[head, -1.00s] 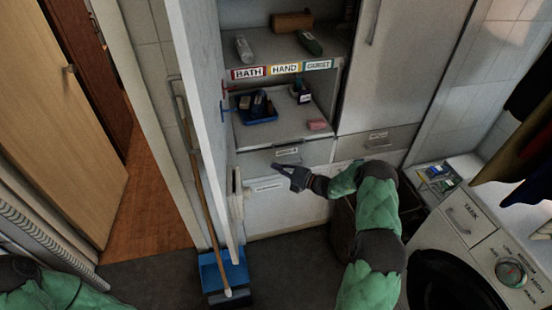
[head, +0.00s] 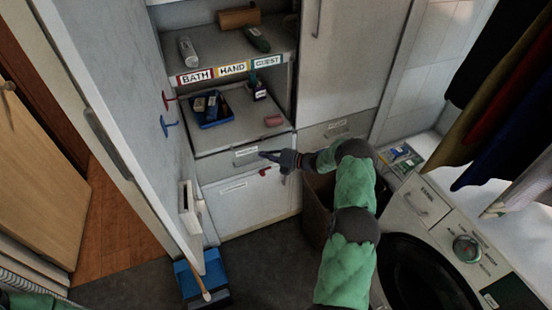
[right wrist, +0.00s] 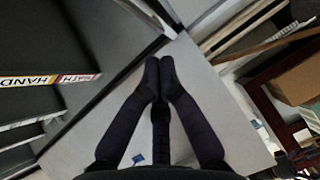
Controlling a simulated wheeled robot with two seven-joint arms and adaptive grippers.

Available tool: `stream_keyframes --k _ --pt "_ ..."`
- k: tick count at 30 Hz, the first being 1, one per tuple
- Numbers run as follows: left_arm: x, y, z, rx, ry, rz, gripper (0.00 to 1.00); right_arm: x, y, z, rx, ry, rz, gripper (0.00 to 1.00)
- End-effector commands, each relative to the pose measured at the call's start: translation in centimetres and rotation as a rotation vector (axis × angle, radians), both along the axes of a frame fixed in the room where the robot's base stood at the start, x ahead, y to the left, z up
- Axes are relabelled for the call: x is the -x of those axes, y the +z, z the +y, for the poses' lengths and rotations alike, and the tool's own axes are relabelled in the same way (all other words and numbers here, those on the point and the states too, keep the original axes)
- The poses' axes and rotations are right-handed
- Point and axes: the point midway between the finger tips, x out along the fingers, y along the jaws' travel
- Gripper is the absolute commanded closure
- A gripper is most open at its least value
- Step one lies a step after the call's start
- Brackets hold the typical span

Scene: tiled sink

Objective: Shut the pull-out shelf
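The tall cabinet stands open. Its lower shelf (head: 235,132) is a grey board holding a blue tray, a small dark bottle and a pink block. It seems to reach the cabinet front; I cannot tell how far it is pulled out, or surely that it is the pull-out shelf. The upper shelf (head: 232,68) carries BATH, HAND and GUEST labels, which also show in the right wrist view (right wrist: 45,80). My right gripper (head: 264,155) is just in front of the drawer below the lower shelf. In the right wrist view its empty fingertips (right wrist: 158,75) meet. My left gripper is hidden.
The open cabinet door (head: 120,110) stands left of the shelves. A blue dustpan (head: 200,283) is on the floor below it. A brown bin (head: 318,200) is beside my right arm. A washing machine (head: 430,235) stands at the right, with clothes hanging above.

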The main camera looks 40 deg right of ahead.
Motion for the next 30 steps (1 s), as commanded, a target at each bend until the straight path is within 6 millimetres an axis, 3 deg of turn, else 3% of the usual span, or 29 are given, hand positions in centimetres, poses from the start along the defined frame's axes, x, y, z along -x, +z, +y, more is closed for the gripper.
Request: stream_keyframes --k 2,11,30 --pt "0.0 -0.4 0.0 0.000 0.000 0.000 0.19 -1.3 -0.3 0.9 0.001 0.003 -0.003 1.00" --pt "0.0 -1.5 0.0 0.000 0.000 0.000 0.19 -4.4 -0.9 -0.1 0.001 0.000 -0.002 1.00" --pt "0.0 -1.5 0.0 0.000 0.000 0.000 0.19 -4.8 -0.9 -0.3 0.001 -0.001 -0.002 1.00"
